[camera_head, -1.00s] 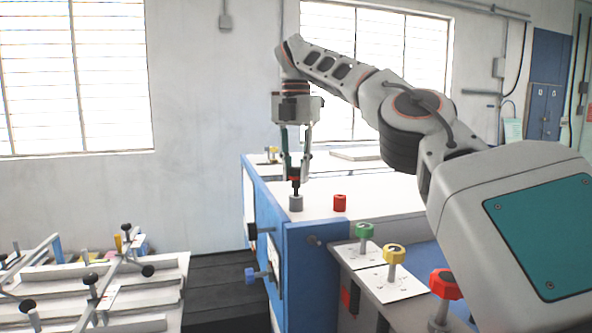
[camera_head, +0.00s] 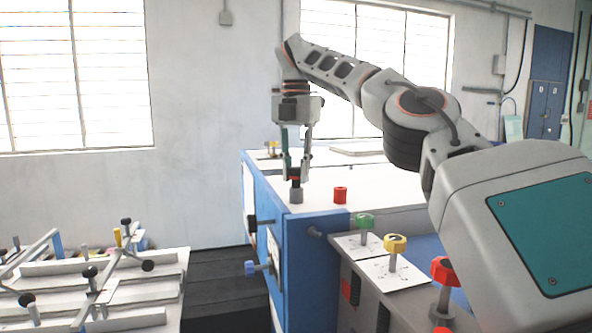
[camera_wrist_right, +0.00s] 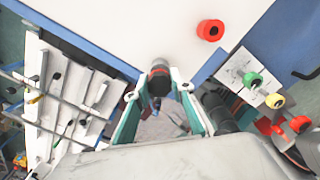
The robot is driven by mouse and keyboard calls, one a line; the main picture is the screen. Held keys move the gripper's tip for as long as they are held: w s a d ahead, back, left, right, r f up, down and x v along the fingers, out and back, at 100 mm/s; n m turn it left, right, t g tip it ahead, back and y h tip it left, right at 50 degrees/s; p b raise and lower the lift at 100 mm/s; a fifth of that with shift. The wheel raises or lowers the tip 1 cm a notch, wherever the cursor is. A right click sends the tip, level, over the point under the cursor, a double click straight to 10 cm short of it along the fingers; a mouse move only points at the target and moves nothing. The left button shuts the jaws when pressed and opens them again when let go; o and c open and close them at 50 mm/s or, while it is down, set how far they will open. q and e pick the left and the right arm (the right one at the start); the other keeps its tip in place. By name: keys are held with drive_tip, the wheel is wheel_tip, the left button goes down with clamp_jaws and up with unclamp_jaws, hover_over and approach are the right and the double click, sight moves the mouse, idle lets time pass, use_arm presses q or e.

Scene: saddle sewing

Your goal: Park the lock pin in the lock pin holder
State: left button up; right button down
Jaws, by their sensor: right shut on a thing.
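My right gripper (camera_head: 297,178) points down over the white bench top and is shut on the lock pin (camera_head: 295,179), a small dark piece with a red band. The pin stands upright, its lower end at the top of a short grey cylinder (camera_head: 296,195), which looks like the lock pin holder. How deep the pin sits is hidden. In the right wrist view the pin (camera_wrist_right: 159,84) shows as a dark round piece between the tips of my right gripper (camera_wrist_right: 159,92). My left gripper is not in view.
A red cylinder (camera_head: 340,195) stands on the bench right of the grey one. Green (camera_head: 365,222), yellow (camera_head: 395,243) and red (camera_head: 445,270) knobs stand on a lower side bench at the right. A white frame table (camera_head: 100,285) is at the lower left.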

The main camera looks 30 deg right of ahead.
drive_tip(key=c, duration=1.7)
unclamp_jaws()
